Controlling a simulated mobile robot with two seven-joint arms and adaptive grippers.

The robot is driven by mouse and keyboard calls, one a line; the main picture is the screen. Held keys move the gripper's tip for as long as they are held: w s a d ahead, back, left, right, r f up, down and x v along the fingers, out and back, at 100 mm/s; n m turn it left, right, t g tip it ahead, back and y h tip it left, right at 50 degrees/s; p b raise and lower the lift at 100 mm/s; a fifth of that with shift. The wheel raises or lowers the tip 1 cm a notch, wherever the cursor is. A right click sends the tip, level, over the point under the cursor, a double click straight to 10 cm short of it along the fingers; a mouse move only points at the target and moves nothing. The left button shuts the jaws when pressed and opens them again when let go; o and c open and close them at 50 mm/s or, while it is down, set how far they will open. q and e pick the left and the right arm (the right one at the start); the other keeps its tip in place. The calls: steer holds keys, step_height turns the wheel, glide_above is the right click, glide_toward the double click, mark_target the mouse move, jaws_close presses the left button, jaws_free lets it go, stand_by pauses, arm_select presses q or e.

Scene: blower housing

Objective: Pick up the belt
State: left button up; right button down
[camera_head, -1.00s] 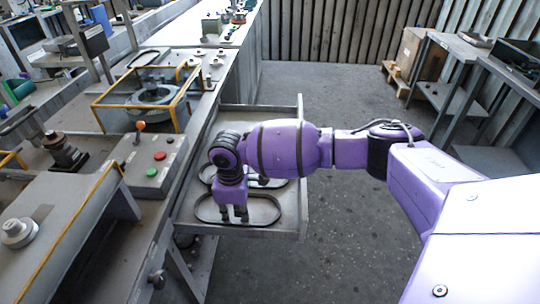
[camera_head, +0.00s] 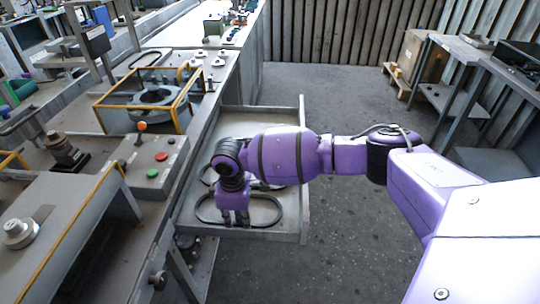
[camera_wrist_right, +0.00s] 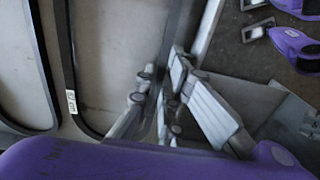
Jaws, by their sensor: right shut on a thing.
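Two thin black belts lie as long loops in a shallow grey metal tray (camera_head: 292,228). The nearer belt (camera_head: 281,209) lies at the tray's front; the other belt (camera_head: 207,176) is behind it, partly hidden by my right arm. My right gripper (camera_head: 235,222) points down at the near run of the front belt and is shut on it. The contact point is partly hidden. My left gripper is not in view.
Left of the tray is a workbench with a control box (camera_head: 152,165) with buttons and a lever, and a yellow-framed housing (camera_head: 152,98). The tray has a raised right wall (camera_head: 303,165). Open floor (camera_head: 345,235) lies to the right.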

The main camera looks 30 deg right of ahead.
steer(key=shift+w+r, duration=0.15)
steer(key=shift+r, duration=0.4)
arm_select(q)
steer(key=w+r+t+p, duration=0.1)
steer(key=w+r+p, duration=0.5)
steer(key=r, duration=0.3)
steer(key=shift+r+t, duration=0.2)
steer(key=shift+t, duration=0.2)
arm_select(e)
steer(key=s+a+r, duration=0.3)
steer(key=s+r, duration=1)
steer(key=r, duration=0.3)
steer(key=shift+s+a+r, duration=0.2)
steer(key=shift+s+r, duration=0.2)
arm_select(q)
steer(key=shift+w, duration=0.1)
